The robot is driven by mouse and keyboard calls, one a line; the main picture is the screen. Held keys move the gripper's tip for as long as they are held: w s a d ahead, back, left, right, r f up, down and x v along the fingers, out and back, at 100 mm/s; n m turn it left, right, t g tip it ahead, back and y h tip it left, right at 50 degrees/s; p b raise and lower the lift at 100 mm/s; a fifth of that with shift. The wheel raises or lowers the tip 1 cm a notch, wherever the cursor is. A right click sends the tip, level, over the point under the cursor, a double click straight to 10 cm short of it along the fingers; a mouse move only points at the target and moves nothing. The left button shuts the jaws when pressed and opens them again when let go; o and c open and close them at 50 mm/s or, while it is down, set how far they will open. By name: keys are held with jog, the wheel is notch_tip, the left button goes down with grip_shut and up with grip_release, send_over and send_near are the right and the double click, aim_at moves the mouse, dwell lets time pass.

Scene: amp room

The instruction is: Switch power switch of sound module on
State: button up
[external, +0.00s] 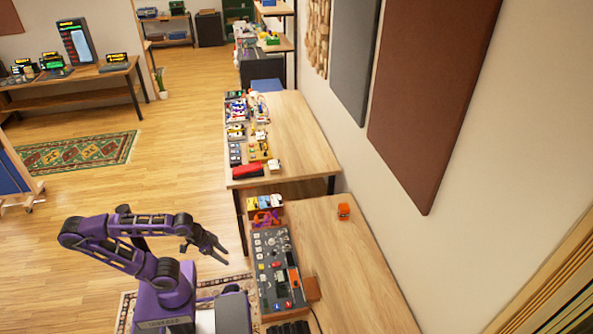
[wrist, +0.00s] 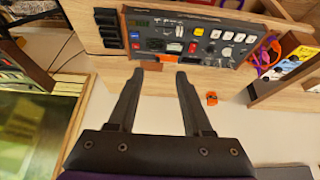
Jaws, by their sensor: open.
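The sound module is a dark grey panel with knobs, buttons and switches (external: 272,262), lying on the near wooden table in the external view. In the wrist view the sound module (wrist: 185,50) is near the top, with small blue, red and yellow parts and a row of white knobs. I cannot tell which part is the power switch. My gripper (external: 218,247) is left of the panel and above it, touching nothing. In the wrist view my gripper (wrist: 160,75) shows two dark fingers, apart and empty, pointing toward the panel.
A small orange object (external: 343,211) sits on the near table right of the panel. Purple and yellow items (external: 265,210) lie beyond the panel. Another table (external: 300,150) farther back holds several small devices. The wall stands on the right; the floor at left is open.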

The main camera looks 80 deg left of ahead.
notch_tip(320, 180, down, 6)
jog(key=b, duration=0.6)
jog(key=shift+c, duration=0.2)
